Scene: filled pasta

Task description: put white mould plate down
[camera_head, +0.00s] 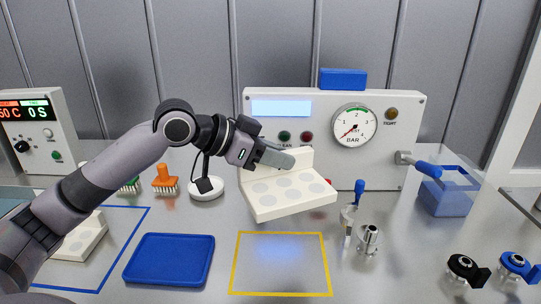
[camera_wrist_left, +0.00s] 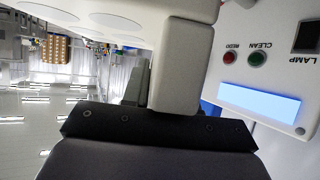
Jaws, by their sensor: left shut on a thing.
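The white mould plate (camera_head: 290,205) has rows of shallow round recesses and a raised back wall. My left gripper (camera_head: 284,158) is shut on that back wall and holds the plate in the air, in front of the machine panel. In the left wrist view the plate (camera_wrist_left: 182,65) fills the upper middle, against the gripper. A yellow outlined square (camera_head: 236,262) lies on the table below and in front of the plate. My right gripper is not in view.
A second white plate (camera_head: 82,240) lies inside a blue outline at left, partly behind my arm. A blue tray (camera_head: 170,260) lies left of the yellow square, which is empty. Metal fittings (camera_head: 368,238) stand to its right. The gauge panel (camera_head: 300,125) stands behind.

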